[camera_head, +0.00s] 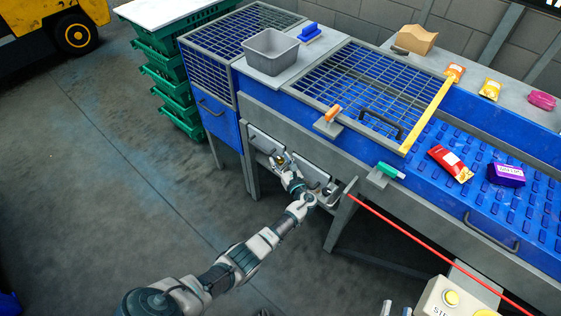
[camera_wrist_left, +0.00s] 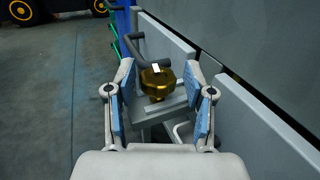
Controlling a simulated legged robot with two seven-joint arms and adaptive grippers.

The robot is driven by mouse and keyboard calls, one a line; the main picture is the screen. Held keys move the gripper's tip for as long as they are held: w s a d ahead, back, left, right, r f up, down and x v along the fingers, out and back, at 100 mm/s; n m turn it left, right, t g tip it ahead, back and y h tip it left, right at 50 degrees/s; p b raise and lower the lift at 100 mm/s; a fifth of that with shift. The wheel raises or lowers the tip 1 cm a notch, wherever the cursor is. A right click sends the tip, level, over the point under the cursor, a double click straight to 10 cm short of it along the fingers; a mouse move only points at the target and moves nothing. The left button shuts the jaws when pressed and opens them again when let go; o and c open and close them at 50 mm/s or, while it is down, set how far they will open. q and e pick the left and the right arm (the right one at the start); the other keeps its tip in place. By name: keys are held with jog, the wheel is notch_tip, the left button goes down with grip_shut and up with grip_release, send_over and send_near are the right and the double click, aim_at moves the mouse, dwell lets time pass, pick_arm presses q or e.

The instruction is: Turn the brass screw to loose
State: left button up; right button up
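The brass screw (camera_wrist_left: 157,84) is a gold faceted knob with a bright white patch on top. It sits on a grey bracket by a bent grey handle, low on the machine's side. In the head view the brass screw (camera_head: 280,160) is small and partly crowded by my gripper. My left gripper (camera_head: 285,164) reaches it from the front. In the left wrist view my left gripper (camera_wrist_left: 159,66) is open, with one blue-padded finger on each side of the screw. Gaps show between both fingers and the screw. My right gripper is not recognisable in view.
Grey panels of the machine (camera_wrist_left: 235,110) stand close to the right finger. Orange (camera_head: 332,114) and green (camera_head: 390,170) handles stick out nearby. Open floor lies left.

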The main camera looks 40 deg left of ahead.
pick_arm(q)
jog(key=shift+f, duration=0.1)
jog(key=shift+s+d, duration=0.15)
jog(key=shift+d, duration=0.05)
jog(key=v, duration=1.1)
jog(key=shift+d, duration=0.3)
jog(key=shift+s+f, duration=0.1)
